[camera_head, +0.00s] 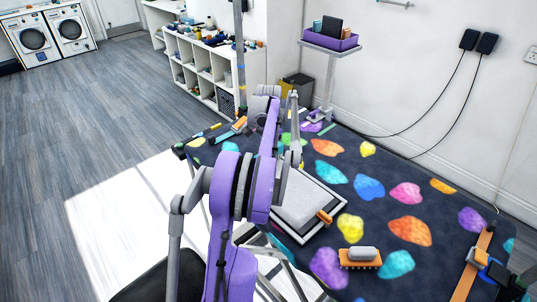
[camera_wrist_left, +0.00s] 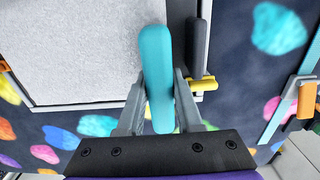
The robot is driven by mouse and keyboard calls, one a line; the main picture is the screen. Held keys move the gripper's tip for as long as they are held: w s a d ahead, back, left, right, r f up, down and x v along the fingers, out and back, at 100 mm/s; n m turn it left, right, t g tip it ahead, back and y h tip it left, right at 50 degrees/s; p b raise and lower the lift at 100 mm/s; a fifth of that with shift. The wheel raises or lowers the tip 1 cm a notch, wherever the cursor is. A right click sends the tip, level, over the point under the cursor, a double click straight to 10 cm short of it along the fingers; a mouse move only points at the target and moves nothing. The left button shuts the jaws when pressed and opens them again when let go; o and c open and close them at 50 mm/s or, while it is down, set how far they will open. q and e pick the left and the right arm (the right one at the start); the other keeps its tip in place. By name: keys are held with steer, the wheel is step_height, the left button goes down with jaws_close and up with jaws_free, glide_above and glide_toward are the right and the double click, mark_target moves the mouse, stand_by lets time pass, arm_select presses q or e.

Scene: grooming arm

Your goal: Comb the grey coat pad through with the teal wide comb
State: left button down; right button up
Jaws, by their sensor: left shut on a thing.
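The grey coat pad (camera_wrist_left: 75,50) fills the upper left of the left wrist view. In the head view the pad (camera_head: 302,201) lies on the patterned table, partly covered by my purple arm. My left gripper (camera_wrist_left: 157,98) is shut on the teal comb (camera_wrist_left: 156,70), of which a long rounded teal part shows between the fingers. The comb is over the pad's edge in that view. Its teeth do not show, and I cannot tell whether it touches the pad. In the head view the comb and gripper tips cannot be made out. My right gripper is not in view.
An orange brush with a grey back (camera_head: 360,257) lies on the dark patterned table (camera_head: 340,235). A dark-handled tool with a yellow end (camera_wrist_left: 200,50) lies beside the pad. An orange strap (camera_head: 473,265) crosses the right side. A purple tray (camera_head: 330,41) stands on a post behind.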

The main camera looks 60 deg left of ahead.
arm_select(q)
steer(key=d, duration=0.2)
steer(key=w+d, duration=0.1)
steer(key=d, duration=0.1)
steer(key=w+d, duration=0.1)
steer(key=d, duration=0.2)
steer(key=shift+w+d, duration=0.1)
steer(key=shift+d, duration=0.1)
steer(key=shift+w+d+b, duration=0.1)
steer(key=shift+w+d, duration=0.25)
steer(key=shift+d, duration=0.9)
steer(key=shift+w+d+b, duration=0.1)
steer(key=shift+w+d, duration=0.3)
steer(key=shift+d, duration=0.85)
steer(key=shift+w+d+b, duration=0.1)
steer(key=shift+w+d, duration=0.25)
steer(key=shift+d, duration=0.9)
steer(key=d, duration=0.2)
steer(key=w+d, duration=0.1)
steer(key=d, duration=0.2)
steer(key=w+d, duration=0.1)
steer(key=d, duration=0.1)
steer(key=shift+d, duration=0.25)
